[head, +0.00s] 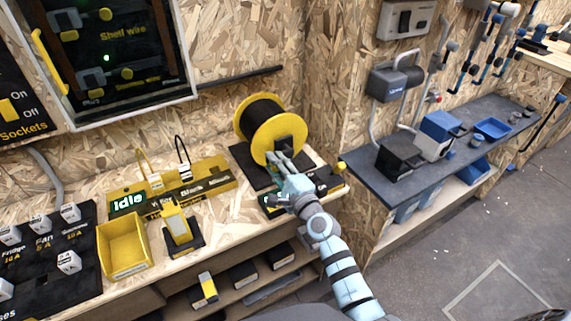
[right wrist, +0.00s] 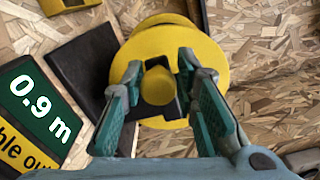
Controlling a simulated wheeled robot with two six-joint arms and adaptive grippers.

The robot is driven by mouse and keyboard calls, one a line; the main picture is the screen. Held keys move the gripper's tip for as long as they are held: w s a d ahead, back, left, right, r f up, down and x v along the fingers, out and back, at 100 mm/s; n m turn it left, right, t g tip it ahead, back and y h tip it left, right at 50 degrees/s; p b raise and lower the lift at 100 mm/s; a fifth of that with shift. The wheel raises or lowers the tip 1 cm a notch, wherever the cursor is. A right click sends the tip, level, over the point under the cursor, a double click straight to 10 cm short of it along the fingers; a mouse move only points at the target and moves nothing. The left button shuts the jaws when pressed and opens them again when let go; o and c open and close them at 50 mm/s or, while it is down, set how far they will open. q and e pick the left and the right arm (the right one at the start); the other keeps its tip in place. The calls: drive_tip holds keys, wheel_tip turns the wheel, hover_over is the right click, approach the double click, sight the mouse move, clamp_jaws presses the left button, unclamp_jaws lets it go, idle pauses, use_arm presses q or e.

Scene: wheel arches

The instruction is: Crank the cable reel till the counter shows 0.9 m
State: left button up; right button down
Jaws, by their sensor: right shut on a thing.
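The yellow cable reel (head: 270,128) with black cable stands on a black base at the back of the bench. It also shows in the right wrist view (right wrist: 215,60). My right gripper (head: 282,160) is at the reel's front face. In the right wrist view its fingers (right wrist: 160,82) are on both sides of the round yellow crank knob (right wrist: 157,88), shut on it. The green counter (right wrist: 38,103) reads 0.9 m in the right wrist view. In the head view my right gripper partly hides the counter (head: 268,200). My left gripper is not in view.
A yellow panel (head: 205,190) with an "Idle" display stands left of the reel. A yellow bin (head: 122,247) and a yellow device on a black stand (head: 178,228) are in front of it. A dark shelf (head: 480,115) with boxes and trays is at the right.

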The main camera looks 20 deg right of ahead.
drive_tip(key=shift+s+r+m+p, duration=0.1)
drive_tip(key=shift+r+m+p, duration=0.15)
drive_tip(key=shift+m+p, duration=0.65)
drive_tip(key=shift+r+m, duration=0.25)
drive_tip(key=shift+m, duration=0.65)
drive_tip(key=shift+d, duration=0.1)
drive_tip(key=c, duration=1.4)
unclamp_jaws()
drive_tip(key=shift+c, duration=0.2)
drive_tip(key=shift+o, duration=0.5)
drive_tip(key=shift+r, duration=0.2)
drive_tip(key=v, duration=1.1)
drive_tip(key=shift+s, duration=0.4)
